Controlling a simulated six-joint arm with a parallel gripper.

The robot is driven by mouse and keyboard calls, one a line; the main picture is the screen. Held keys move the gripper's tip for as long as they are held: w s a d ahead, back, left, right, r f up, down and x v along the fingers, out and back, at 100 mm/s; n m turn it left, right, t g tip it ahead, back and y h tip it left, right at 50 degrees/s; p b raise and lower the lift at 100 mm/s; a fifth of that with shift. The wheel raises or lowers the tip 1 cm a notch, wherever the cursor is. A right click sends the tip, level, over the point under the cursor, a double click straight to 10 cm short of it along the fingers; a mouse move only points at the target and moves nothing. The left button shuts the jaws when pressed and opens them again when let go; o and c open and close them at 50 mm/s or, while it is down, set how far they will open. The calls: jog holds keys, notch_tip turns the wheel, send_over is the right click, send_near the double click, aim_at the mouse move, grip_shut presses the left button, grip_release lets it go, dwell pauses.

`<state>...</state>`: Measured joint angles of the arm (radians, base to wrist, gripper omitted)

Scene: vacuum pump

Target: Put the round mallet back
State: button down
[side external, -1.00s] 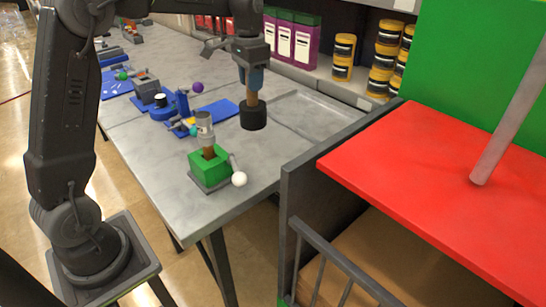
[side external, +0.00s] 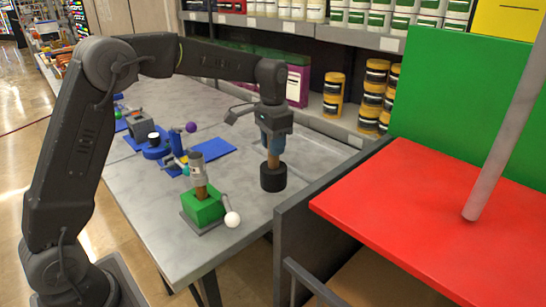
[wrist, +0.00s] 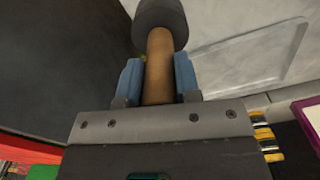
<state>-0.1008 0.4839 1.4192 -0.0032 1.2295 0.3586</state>
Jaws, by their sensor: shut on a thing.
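My gripper (side external: 272,142) is shut on the wooden handle of the round mallet, with the black head (side external: 273,178) hanging down. The mallet is upright, close to the table's right edge; I cannot tell whether its head touches the table. In the wrist view, the handle (wrist: 159,65) runs between the blue fingers of my gripper (wrist: 158,75), and the dark round head (wrist: 161,22) is beyond them. A second hammer with a grey metal head (side external: 195,164) stands handle-down in a green block (side external: 203,209), left of the mallet.
The grey table (side external: 235,240) is bare around the green block. A white ball (side external: 232,219) is on the block's lever. Blue fixtures and a purple ball (side external: 191,127) lie farther back. A shallow tray outline shows in the wrist view (wrist: 255,55). A red-topped cabinet (side external: 420,215) borders the right.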

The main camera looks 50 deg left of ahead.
aim_at(274, 160)
jog(key=shift+f, duration=2)
jog(key=c, duration=0.8)
grip_release()
jog(key=shift+f, duration=0.15)
